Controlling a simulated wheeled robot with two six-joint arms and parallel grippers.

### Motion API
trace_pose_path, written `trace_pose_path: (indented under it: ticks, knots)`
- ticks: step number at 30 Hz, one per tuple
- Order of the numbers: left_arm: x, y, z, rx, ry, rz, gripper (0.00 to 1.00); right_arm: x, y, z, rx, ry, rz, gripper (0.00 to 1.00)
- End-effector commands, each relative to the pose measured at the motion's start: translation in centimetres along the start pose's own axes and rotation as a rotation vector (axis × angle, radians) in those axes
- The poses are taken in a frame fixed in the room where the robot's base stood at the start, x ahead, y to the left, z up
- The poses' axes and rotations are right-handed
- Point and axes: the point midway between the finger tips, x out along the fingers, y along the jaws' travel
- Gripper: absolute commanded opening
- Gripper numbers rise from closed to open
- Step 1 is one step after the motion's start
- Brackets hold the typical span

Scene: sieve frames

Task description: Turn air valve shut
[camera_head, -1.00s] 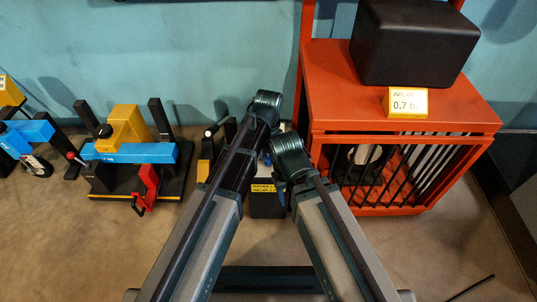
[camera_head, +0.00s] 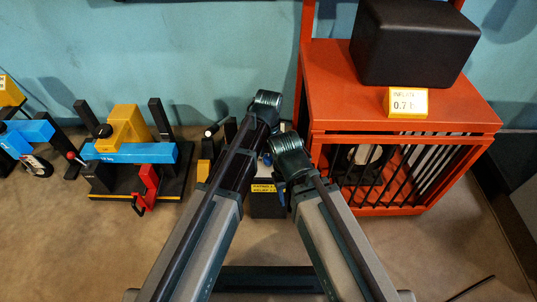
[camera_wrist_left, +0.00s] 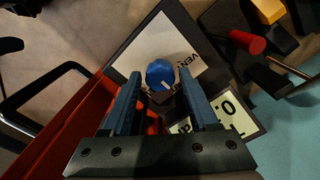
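A round blue knob (camera_wrist_left: 160,74) with a light pointer mark sits on a white plate (camera_wrist_left: 143,47) lettered "VEN…" in the left wrist view. My left gripper (camera_wrist_left: 160,88) is open, with one finger on each side of the knob. I cannot tell whether the fingers touch it. In the head view, a small blue spot (camera_head: 267,159) shows between my arms, above a black box (camera_head: 267,205) with a yellow label. My arms hide most of this spot. My right gripper cannot be made out.
A red barred cabinet (camera_head: 400,212) stands right of my arms, with a black block (camera_head: 413,42) and a yellow "0.7 b" label (camera_head: 405,102) on top. A blue, yellow and black fixture (camera_head: 130,152) stands at the left. A red-ended handle (camera_wrist_left: 247,42) is near the plate.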

Motion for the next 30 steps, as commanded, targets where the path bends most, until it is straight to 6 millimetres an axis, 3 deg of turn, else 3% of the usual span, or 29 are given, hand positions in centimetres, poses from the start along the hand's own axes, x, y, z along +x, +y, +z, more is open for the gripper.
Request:
trace_pose_path:
  ticks: [2, 17, 30]
  knots:
    - [0.0, 0.0, 0.0, 0.000, 0.000, 0.000, 0.76, 0.0, 0.0, 0.0, 0.000, 0.000, 0.000, 0.50]
    - [-0.8, 0.0, 0.0, -0.001, 0.000, 0.000, 0.76, -0.8, 0.1, 0.1, 0.000, 0.000, 0.000, 0.50]
    - [-6.4, 0.0, 0.0, -0.001, 0.000, 0.000, 0.76, -6.4, 0.6, 0.4, -0.001, -0.004, 0.000, 0.50]
